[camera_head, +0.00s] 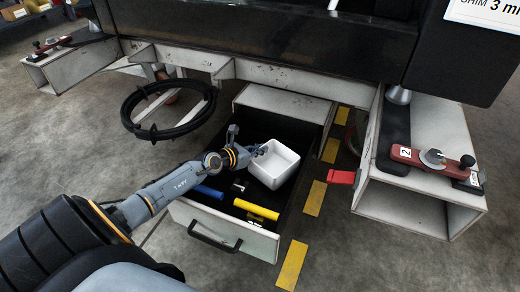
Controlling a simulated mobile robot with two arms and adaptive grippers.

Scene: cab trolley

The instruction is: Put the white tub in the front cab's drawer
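The white tub (284,173) is a square, open-topped box. It shows inside the outline of the open drawer (222,228), towards its right side. Whether it rests on the drawer floor or hangs just above it I cannot tell. My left gripper (248,146) is at the tub's left rim, with a finger at or over that rim. Whether its fingers are closed on the wall is too small to tell. The drawer is pulled out under the front cab (240,30) and has a dark handle on its front. My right gripper is not in view.
A yellow block (256,209) and a blue piece (208,192) lie in the drawer, with small dark items nearby. A black ring (152,133) hangs left of the drawer. A red tab (341,177) and an open metal step box (405,205) are at the right.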

